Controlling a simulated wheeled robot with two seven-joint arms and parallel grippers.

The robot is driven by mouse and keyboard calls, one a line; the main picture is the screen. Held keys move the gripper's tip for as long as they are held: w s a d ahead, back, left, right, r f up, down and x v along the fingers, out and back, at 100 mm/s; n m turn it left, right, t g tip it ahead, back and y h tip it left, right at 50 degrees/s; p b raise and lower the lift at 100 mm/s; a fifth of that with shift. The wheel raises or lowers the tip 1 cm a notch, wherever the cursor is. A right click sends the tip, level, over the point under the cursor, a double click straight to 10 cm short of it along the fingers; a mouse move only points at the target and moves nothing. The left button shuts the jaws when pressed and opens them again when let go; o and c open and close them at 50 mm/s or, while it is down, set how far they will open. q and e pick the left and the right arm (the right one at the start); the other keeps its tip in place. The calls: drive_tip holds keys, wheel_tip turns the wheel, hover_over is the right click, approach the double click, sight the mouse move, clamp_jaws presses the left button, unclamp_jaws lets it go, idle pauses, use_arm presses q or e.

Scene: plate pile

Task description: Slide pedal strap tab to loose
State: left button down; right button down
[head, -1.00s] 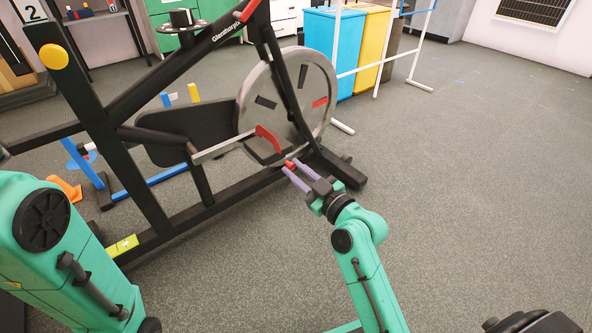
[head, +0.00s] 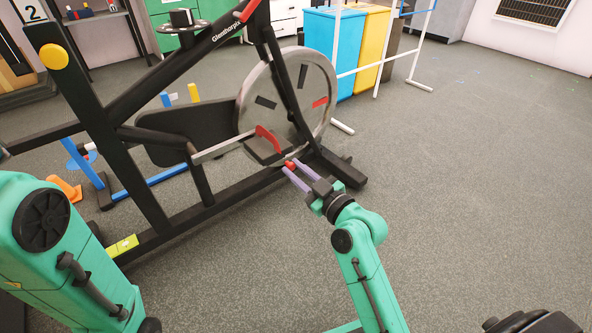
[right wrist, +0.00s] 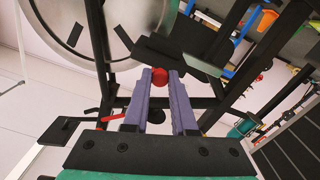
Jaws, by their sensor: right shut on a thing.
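The black pedal (head: 262,150) sits on the crank of an exercise bike, with a red strap (head: 268,137) arching over it. A small red tab (head: 291,164) is at the pedal's near right edge. My right gripper (head: 290,167) is shut on this red tab; its two purple fingers lie on either side of it. In the right wrist view the red tab (right wrist: 160,77) shows between the fingertips, below the dark pedal (right wrist: 166,50). My left gripper is not in view.
The bike's silver flywheel (head: 316,92) is just behind the pedal, and its black frame (head: 180,222) runs along the floor. A blue bin (head: 333,55) and a yellow bin (head: 371,50) stand behind.

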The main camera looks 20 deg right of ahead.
sight(293, 168)
drive_tip(key=shift+w+a+r, duration=0.1)
drive_tip(key=shift+w, duration=0.25)
drive_tip(key=shift+p+x, duration=0.75)
drive_tip(key=shift+x, duration=0.45)
drive_tip(key=shift+w, duration=0.15)
drive_tip(key=c, duration=0.7)
unclamp_jaws()
drive_tip(key=shift+a, duration=0.1)
